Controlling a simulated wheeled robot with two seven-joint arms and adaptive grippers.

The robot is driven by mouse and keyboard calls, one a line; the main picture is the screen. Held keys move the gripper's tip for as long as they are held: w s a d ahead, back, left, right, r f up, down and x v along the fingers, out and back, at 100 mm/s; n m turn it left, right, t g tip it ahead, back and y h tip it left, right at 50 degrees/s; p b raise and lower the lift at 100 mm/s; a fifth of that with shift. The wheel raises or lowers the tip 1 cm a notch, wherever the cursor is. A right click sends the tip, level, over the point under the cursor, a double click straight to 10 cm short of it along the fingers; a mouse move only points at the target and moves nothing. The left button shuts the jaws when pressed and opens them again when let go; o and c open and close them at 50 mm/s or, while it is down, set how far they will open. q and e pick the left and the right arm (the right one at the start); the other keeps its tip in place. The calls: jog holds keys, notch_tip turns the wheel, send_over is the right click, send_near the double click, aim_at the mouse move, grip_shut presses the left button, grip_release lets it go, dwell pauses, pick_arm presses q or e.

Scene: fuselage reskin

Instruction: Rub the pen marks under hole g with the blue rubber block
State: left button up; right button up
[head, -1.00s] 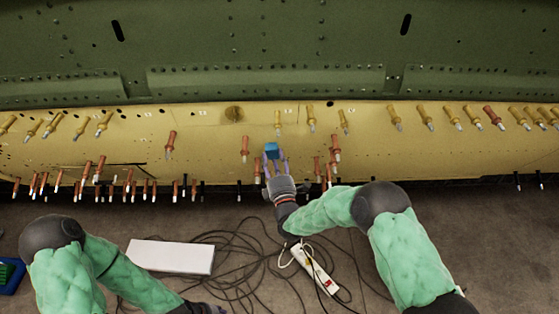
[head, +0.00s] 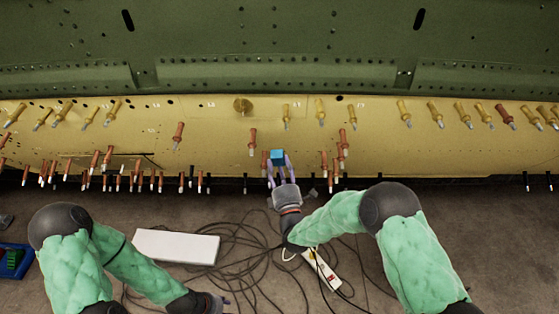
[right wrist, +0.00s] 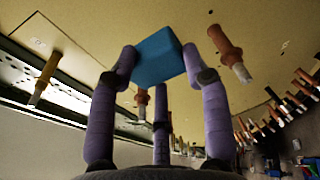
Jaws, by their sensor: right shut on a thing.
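The blue rubber block (head: 278,156) is held between the fingertips of my right gripper (head: 280,163), in front of the yellow skin panel (head: 215,135). In the right wrist view the block (right wrist: 158,58) sits between the purple fingers of the gripper (right wrist: 152,72), with the panel behind it. I cannot tell whether the block touches the panel. Small white labels run along the panel's upper edge, too small to read; pen marks and hole g cannot be made out. My left gripper (head: 218,302) shows only partly at the bottom edge, low over the floor, its jaws unclear.
Orange-red fasteners (head: 253,141) stick out close to the block, with more (head: 324,163) to its right. Yellow fasteners (head: 320,112) line the upper panel. A white box (head: 177,246), loose cables and a power strip (head: 320,268) lie on the floor.

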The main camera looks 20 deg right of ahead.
jog(key=shift+s, duration=0.3)
jog(key=shift+s+f, duration=0.1)
jog(key=shift+a+v, duration=0.15)
jog(key=shift+v, duration=0.55)
jog(key=shift+a+v, duration=0.15)
jog(key=shift+v, duration=0.5)
